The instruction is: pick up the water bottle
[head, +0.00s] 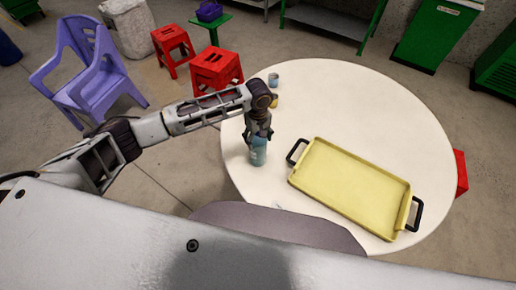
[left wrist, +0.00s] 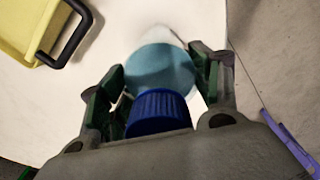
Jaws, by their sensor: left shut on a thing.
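The water bottle (head: 258,152) is translucent blue and stands near the left edge of the round white table. In the left wrist view its dark blue cap (left wrist: 158,112) and light blue body (left wrist: 162,72) show between the fingers. My left gripper (head: 258,138) reaches down over the bottle's upper part and is shut on it. The left wrist view shows the left gripper's fingers (left wrist: 160,85) on both sides of the bottle. I cannot tell whether the bottle's base touches the table. My right gripper is not in view.
A yellow tray (head: 318,143) with black handles lies right of the bottle on the white table (head: 400,110). Small cups (head: 273,79) stand at the table's far left. A purple chair (head: 85,65) and red stools (head: 216,68) stand on the floor at left. The table's far right is clear.

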